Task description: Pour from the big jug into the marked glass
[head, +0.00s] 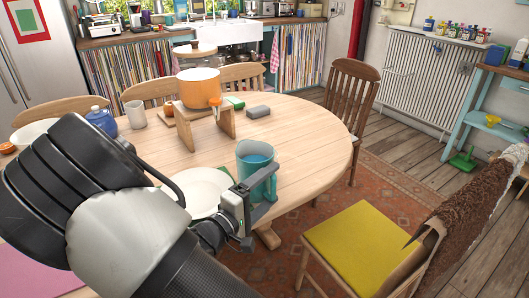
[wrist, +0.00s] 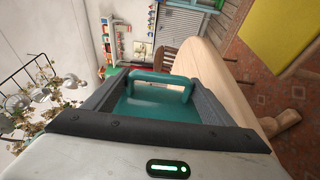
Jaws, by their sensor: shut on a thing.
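A teal jug (head: 257,158) is near the right front edge of the round table, with its open top facing up in the head view. My gripper (head: 258,188) is shut on it, with a dark finger on either side of its body. In the wrist view the teal jug (wrist: 150,107) fills the space between the fingers, with its handle toward the far side. I cannot tell whether its base touches the table. I cannot make out a marked glass in either view.
The wooden table (head: 310,140) holds a white plate (head: 199,187), an orange pot (head: 198,88) on a wooden stand, a grey block (head: 258,112), a pale mug (head: 135,114) and a blue lidded pot (head: 101,121). A yellow-seated chair (head: 358,240) stands at right. The table's right part is clear.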

